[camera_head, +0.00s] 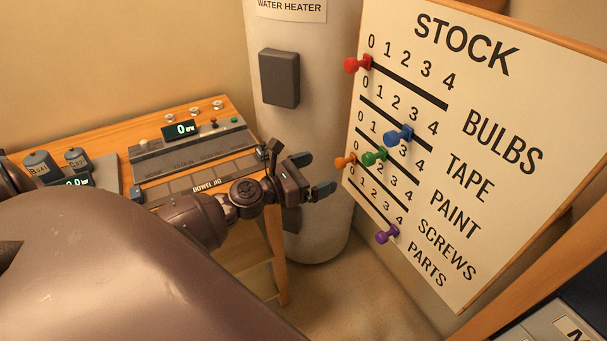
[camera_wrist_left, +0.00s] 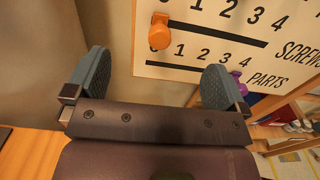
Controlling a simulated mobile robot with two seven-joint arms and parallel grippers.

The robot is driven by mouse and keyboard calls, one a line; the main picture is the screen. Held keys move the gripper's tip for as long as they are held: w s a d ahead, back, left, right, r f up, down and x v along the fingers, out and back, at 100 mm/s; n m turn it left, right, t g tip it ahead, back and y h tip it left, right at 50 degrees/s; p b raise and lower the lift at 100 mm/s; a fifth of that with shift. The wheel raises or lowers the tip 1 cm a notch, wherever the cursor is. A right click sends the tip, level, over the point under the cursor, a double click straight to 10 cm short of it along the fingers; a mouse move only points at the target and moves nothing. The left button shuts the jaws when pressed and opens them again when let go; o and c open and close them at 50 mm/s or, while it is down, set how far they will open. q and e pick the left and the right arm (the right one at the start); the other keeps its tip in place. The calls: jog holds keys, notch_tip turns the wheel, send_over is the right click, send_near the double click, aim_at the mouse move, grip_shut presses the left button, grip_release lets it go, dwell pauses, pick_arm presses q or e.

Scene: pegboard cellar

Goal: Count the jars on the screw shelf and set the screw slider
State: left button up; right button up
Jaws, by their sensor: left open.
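The white STOCK board (camera_head: 490,120) stands upright at the right, with labelled slider rows numbered 0 to 4. The orange knob (camera_head: 345,161) sits at the left, 0 end of the SCREWS row; it also shows large in the left wrist view (camera_wrist_left: 159,33). My left gripper (camera_head: 311,176) is open and empty, left of the board and apart from the orange knob. In the left wrist view its two fingers (camera_wrist_left: 156,82) are spread below the knob. No jars can be made out. My right gripper is not in view.
Other knobs are red (camera_head: 358,64), blue (camera_head: 398,137), green (camera_head: 374,156) and purple (camera_head: 387,234). A wooden bench (camera_head: 85,137) with a dowel jig stands left, and the water heater (camera_head: 318,110) behind. Part of a shelf with small items (camera_wrist_left: 295,125) shows lower right.

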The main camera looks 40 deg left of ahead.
aim_at(337, 165)
pick_arm(q)
jog(key=p+x, duration=0.1)
jog(key=x, duration=0.4)
jog(key=shift+r, duration=0.1)
jog(key=shift+w+d, duration=0.15)
jog(key=shift+w, duration=0.35)
jog(key=shift+w+d, duration=0.1)
jog(key=shift+w, duration=0.05)
jog(key=c, duration=1.5)
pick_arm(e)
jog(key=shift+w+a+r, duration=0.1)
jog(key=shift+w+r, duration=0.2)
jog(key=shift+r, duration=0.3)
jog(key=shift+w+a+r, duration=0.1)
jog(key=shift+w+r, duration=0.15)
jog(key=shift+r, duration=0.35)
